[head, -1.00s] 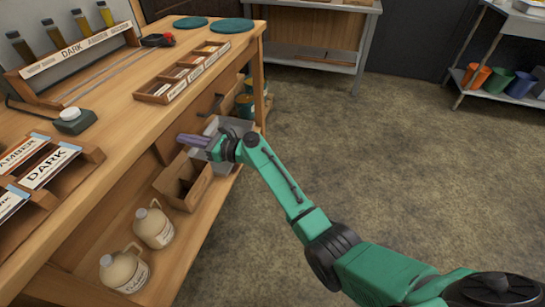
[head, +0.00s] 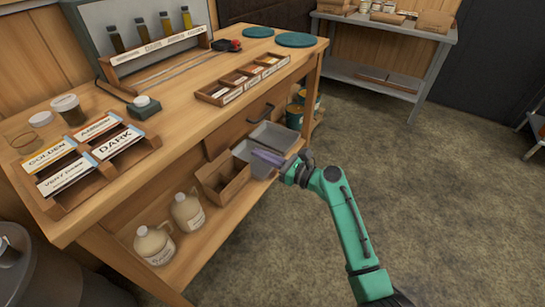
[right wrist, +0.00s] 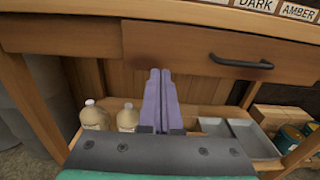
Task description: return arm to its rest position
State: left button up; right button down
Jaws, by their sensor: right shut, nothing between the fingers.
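My right arm is green and comes in from the lower right of the head view. Its gripper (head: 268,158) has purple fingers, is shut and empty, and is in front of the bench's lower shelf, over the grey trays. In the right wrist view the gripper (right wrist: 159,75) points at the bench's wooden front, its two fingers side by side and touching. My left gripper is not in view.
The wooden bench (head: 185,120) fills the left and middle. Its lower shelf holds jugs (head: 187,212), a cardboard box (head: 222,182) and a grey tray (head: 275,136). A drawer handle (right wrist: 240,61) sticks out above. Open floor (head: 470,210) lies to the right.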

jog(key=s+d+f+n+g+h+p, duration=0.1)
jog(key=s+d+f+n+h, duration=0.3)
jog(key=f, duration=0.6)
jog(key=s+d+f+n+g+h+p, duration=0.1)
jog(key=s+d+f+h+p, duration=0.1)
jog(key=s+d+f, duration=0.55)
jog(key=s+d+f+n+g+h+p, duration=0.1)
jog(key=d+f+n+h, duration=0.25)
jog(key=f, duration=0.75)
jog(key=s+d+f+n+g+h+p, duration=0.1)
jog(key=s+d+f+n, duration=0.3)
jog(key=s, duration=0.7)
jog(key=s+d+f+n+g+h+p, duration=0.2)
jog(key=s+d+f+n, duration=0.2)
jog(key=s, duration=0.8)
jog(key=s+d+f+n+g+h+p, duration=0.1)
jog(key=s+d+f+n, duration=0.4)
jog(key=s+n, duration=0.5)
jog(key=shift+s+d+g+h, duration=0.8)
jog(key=shift+d+h, duration=0.05)
jog(key=shift+d, duration=0.05)
